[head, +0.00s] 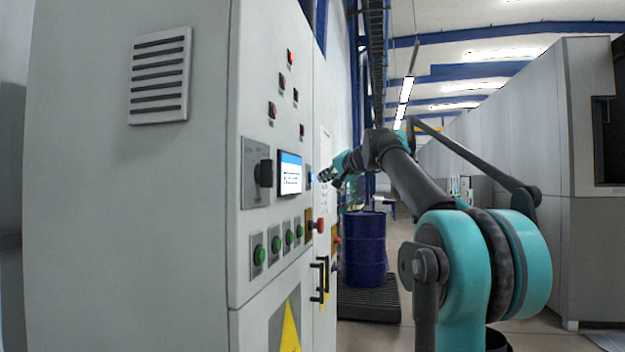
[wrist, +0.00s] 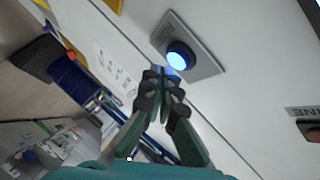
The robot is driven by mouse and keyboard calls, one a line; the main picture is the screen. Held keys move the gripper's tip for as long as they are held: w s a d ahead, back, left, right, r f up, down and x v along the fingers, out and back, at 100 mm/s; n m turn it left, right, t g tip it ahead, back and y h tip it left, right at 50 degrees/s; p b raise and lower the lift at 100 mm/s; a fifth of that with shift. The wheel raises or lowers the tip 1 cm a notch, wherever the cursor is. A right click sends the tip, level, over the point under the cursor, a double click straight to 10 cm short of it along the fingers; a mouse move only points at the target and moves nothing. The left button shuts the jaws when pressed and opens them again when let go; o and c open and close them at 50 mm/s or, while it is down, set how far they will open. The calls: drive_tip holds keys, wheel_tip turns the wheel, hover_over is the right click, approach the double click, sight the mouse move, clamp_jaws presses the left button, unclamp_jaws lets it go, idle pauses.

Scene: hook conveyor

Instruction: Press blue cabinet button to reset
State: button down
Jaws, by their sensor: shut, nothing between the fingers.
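The blue button (wrist: 178,58) glows on a grey plate on the white cabinet face in the wrist view. In the head view it shows small and edge-on (head: 309,174), right of the cabinet's screen. My gripper (wrist: 161,72) is shut and empty, its fingertips just below and left of the button in the wrist view. In the head view my gripper (head: 325,175) is close to the cabinet (head: 270,90) face beside the button. Whether the fingertips touch the button or its plate I cannot tell.
The cabinet also carries a lit screen (head: 290,172), a black rotary switch (head: 264,173), several green buttons (head: 276,244), a red knob (head: 320,225) and black handles (head: 319,280). A blue drum (head: 363,248) stands on a dark pallet (head: 369,300) behind. Open floor lies right of the cabinet.

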drive_tip(key=shift+a, duration=0.15)
drive_tip(key=shift+w+a, duration=0.1)
drive_tip(key=shift+a, duration=0.1)
idle(0.3)
drive_tip(key=shift+w+a, duration=0.15)
drive_tip(key=shift+a, duration=0.3)
idle(0.7)
drive_tip(key=shift+d, duration=0.1)
drive_tip(key=shift+s+d, duration=0.25)
drive_tip(key=shift+d, duration=0.45)
drive_tip(key=shift+s+d, duration=0.25)
drive_tip(key=shift+d, duration=0.55)
drive_tip(key=shift+s+d, duration=0.3)
drive_tip(key=shift+d, duration=0.5)
drive_tip(key=shift+s+d, duration=0.25)
drive_tip(key=shift+d, duration=0.55)
